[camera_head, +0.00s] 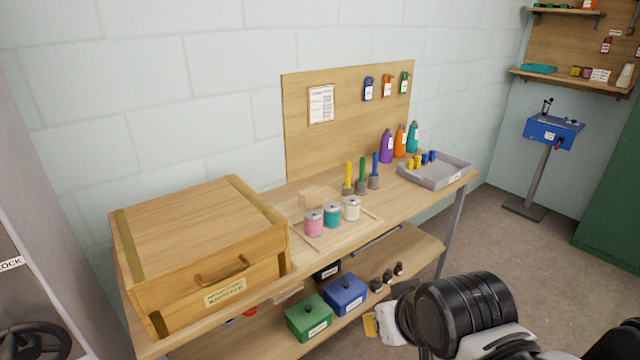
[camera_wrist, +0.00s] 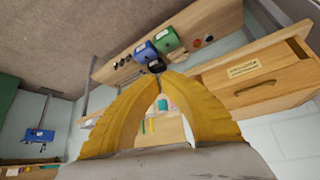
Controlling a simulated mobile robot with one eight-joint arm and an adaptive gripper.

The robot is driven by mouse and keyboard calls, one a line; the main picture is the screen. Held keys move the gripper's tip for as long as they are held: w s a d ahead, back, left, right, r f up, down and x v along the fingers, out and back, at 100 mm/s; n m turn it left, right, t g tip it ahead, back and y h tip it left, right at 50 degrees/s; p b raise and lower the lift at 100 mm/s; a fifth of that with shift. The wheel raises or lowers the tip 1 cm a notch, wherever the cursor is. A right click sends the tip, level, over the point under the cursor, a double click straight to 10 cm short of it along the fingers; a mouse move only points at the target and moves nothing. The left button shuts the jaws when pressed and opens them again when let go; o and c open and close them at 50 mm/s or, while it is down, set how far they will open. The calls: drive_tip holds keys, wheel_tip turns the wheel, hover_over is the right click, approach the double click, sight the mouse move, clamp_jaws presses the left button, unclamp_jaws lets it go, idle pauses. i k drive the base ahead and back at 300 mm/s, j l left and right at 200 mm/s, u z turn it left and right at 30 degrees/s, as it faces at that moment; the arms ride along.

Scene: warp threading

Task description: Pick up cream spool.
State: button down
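The cream spool (camera_head: 351,208) stands upright on a shallow wooden tray (camera_head: 326,246) on the workbench, at the right end of a row of three. The teal spool (camera_head: 332,216) is just left of it and the pink spool (camera_head: 313,224) is at the left end. My gripper (camera_wrist: 161,80) shows in the wrist view with its yellow fingers meeting at the tips, and nothing is seen held in it. It is well away from the spools. The teal spool (camera_wrist: 163,104) shows between the fingers; the cream one I cannot make out there.
A large wooden chest (camera_head: 200,245) fills the bench's left side. Yellow, green and blue-handled tools (camera_head: 362,177) stand behind the cream spool. A grey tray (camera_head: 434,170) and bottles (camera_head: 400,142) are at the right. Green (camera_head: 309,318) and blue (camera_head: 345,294) bins sit on the lower shelf.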

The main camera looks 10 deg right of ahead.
sight(351, 203)
drive_tip(key=i+l+u, duration=0.1)
drive_tip(key=l, duration=0.3)
drive_tip(key=i+l, duration=0.15)
drive_tip(key=l, duration=0.2)
drive_tip(key=i+l+u, duration=0.15)
drive_tip(key=l, duration=0.25)
